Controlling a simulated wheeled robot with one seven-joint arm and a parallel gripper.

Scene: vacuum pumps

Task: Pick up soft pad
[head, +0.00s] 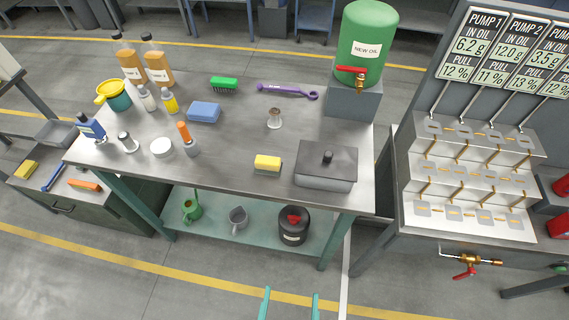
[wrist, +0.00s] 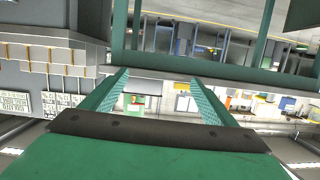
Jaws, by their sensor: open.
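Two pad-like blocks lie flat on the grey metal table (head: 230,150) in the head view. One is a blue pad (head: 204,112) left of the middle. The other is a yellow sponge with a pale lower layer (head: 267,163) near the front edge. I cannot tell which one is the soft pad. My gripper (head: 290,304) shows as two green fingers at the bottom of the head view, in front of the table and well apart from both blocks. The fingers also show in the wrist view (wrist: 160,80), spread apart with nothing between them. Neither block is identifiable there.
A grey lidded box (head: 327,168) stands right of the yellow sponge. A white jar (head: 161,147) and an orange-tipped bottle (head: 187,138) stand to its left. A green oil drum (head: 366,40) is at the back right. The table around the yellow sponge is fairly clear.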

